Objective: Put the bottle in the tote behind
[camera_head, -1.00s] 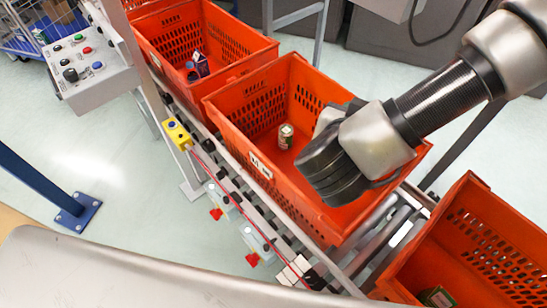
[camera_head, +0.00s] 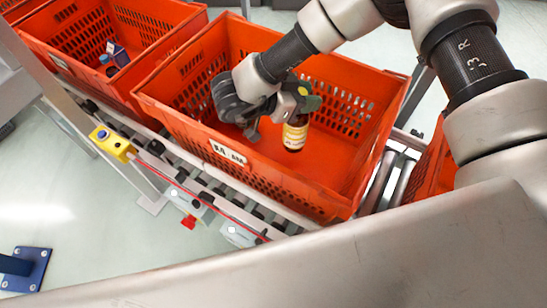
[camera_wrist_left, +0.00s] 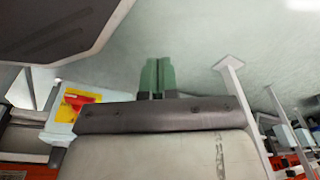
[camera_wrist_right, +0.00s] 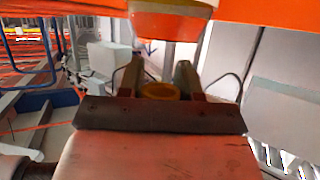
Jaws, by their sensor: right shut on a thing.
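My right gripper (camera_head: 302,100) is over the middle orange tote (camera_head: 262,182), shut on a brown bottle (camera_head: 295,134) with a yellow and white label. The bottle hangs nearly upright inside the tote's outline; I cannot tell its height above the floor. In the right wrist view, the fingers (camera_wrist_right: 161,80) stand on either side of a yellow ring-shaped part. The left orange tote (camera_head: 62,68) holds a small dark blue carton (camera_head: 118,54) and a blue-capped item. My left gripper (camera_wrist_left: 158,75) shows its green fingertips together, with nothing between them.
The totes stand on a roller conveyor (camera_head: 215,215) with a yellow box (camera_head: 112,143) on its near rail. Part of a right orange tote (camera_head: 432,165) shows behind my right arm. The middle tote's right floor looks clear.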

